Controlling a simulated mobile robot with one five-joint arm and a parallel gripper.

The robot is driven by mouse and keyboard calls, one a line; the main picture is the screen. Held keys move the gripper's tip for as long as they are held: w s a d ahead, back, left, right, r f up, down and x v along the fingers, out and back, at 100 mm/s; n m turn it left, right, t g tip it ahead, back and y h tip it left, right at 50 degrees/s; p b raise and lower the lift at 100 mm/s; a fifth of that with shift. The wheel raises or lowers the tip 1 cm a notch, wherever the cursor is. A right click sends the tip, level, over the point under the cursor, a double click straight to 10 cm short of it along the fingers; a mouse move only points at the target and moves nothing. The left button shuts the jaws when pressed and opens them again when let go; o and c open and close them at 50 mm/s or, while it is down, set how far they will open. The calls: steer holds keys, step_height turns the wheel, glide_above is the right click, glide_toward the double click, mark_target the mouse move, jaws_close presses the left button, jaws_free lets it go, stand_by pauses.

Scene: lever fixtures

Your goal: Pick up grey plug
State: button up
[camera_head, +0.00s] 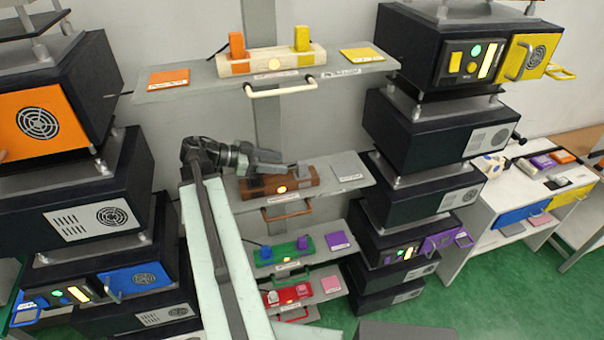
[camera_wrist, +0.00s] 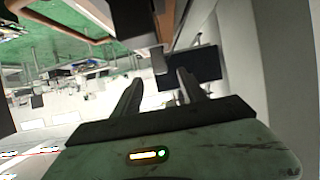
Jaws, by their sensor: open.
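The grey plug (camera_head: 303,168) is a small upright grey block at the right part of a brown wooden socket strip (camera_head: 275,185), on the middle wall shelf. My gripper (camera_head: 284,164) reaches in from the left just above this strip. Its fingertips are close to the grey plug, and the head view does not show whether they touch it. In the wrist view the two dark fingers of my gripper (camera_wrist: 156,92) are spread apart, with nothing clearly held between them. A grey block shows beyond them near the top, and I cannot tell whether it is the plug.
A grey square pad (camera_head: 349,166) lies right of the strip. The upper shelf (camera_head: 205,82) holds orange and yellow plugs above my arm. Lower shelves carry a green strip (camera_head: 287,255) and a red strip (camera_head: 287,297). Black cabinets (camera_head: 425,130) stand close on the right.

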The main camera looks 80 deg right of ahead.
mark_target(298, 166)
steer(key=x, duration=0.2)
steer(key=shift+s+d+f+b, duration=0.15)
steer(key=shift+s+b, duration=0.15)
steer(key=shift+b, duration=0.1)
steer(key=b+x, duration=0.2)
steer(key=x, duration=0.2)
steer(key=shift+s+f, duration=0.15)
steer(key=shift+f, duration=0.2)
steer(key=shift+s+d, duration=0.15)
steer(key=shift+s, duration=0.15)
jaws_close()
